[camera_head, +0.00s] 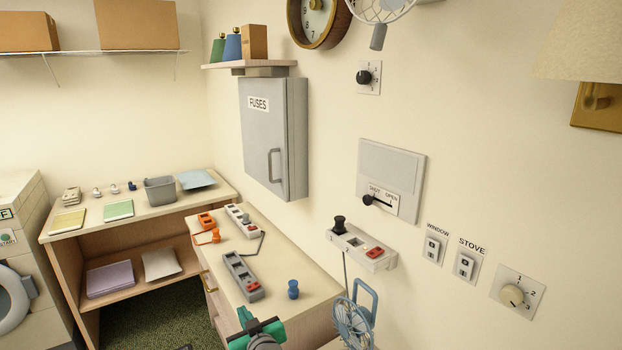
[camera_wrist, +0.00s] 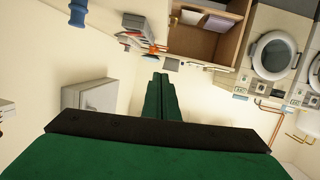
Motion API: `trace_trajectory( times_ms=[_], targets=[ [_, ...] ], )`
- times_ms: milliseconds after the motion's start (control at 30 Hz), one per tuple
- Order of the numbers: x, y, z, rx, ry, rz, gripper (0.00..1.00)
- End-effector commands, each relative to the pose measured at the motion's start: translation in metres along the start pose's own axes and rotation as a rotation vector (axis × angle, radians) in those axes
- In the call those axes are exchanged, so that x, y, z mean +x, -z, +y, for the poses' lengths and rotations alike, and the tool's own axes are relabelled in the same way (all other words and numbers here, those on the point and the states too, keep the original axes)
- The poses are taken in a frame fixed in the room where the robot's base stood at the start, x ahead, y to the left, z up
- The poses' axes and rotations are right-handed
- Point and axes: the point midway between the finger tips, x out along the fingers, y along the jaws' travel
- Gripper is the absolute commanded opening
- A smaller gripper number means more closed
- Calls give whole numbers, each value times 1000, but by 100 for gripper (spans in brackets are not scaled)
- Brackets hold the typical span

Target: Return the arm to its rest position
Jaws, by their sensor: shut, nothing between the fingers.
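My gripper (camera_head: 245,317) shows at the bottom of the head view as green and black parts, in front of the drawer cabinet with power strips. In the wrist view its two green fingers (camera_wrist: 158,82) lie together, shut, with nothing between them. The rest of my arm is mostly outside the head view.
The cabinet top (camera_head: 322,283) holds grey power strips (camera_head: 243,275), an orange plug (camera_head: 207,221) and a blue knob-like piece (camera_head: 293,289). A fuse box (camera_head: 273,138), wall socket strip (camera_head: 361,247) and small blue fan (camera_head: 353,321) are nearby. A washer (camera_head: 15,290) stands left.

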Motion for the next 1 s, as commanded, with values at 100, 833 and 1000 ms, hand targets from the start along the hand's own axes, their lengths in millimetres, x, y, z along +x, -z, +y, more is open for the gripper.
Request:
trace_trajectory(
  times_ms=[100,833,1000],
  targets=[
    [-10,-27,5,7,-30,-12,0],
    [-186,-238,18,54,-303,-58,0],
    [-238,-267,4,65,-343,-58,0]
  ],
)
